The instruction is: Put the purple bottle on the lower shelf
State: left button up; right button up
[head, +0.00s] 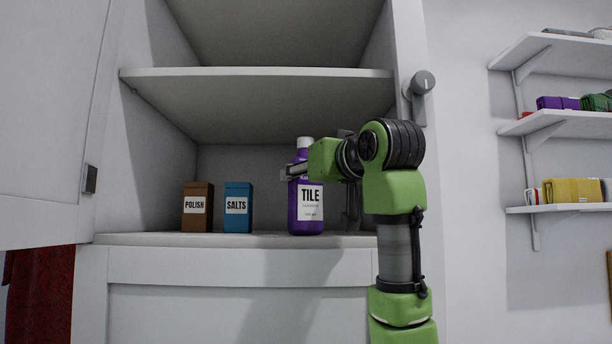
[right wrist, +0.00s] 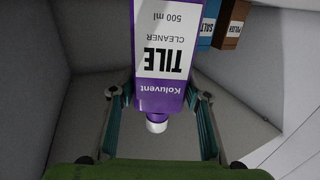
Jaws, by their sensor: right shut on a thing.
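The purple bottle (head: 306,217) has a white cap and a white TILE cleaner label. It is upright at the right part of the lower shelf (head: 235,240), near its front edge. Its base looks level with the shelf surface, but I cannot tell whether it touches. My right gripper (head: 296,171) is shut on the upper part of the bottle, below the cap. In the right wrist view the bottle (right wrist: 156,103) shows upside down between the two fingers. My left gripper is not in view.
A brown POLISH box (head: 197,222) and a blue SALTS box (head: 238,222) stand left of the bottle, with a gap between. An upper shelf (head: 260,72) is overhead. The open cabinet door (head: 45,110) is at left; wall shelves (head: 560,122) are at right.

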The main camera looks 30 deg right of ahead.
jog(key=shift+s+r, duration=0.1)
jog(key=shift+a, duration=0.1)
jog(key=o, duration=1.5)
jog(key=shift+o, duration=0.2)
jog(key=s+a+b, duration=0.2)
jog(key=s+b, duration=0.2)
jog(key=s, duration=0.8)
jog(key=shift+w+d, duration=0.1)
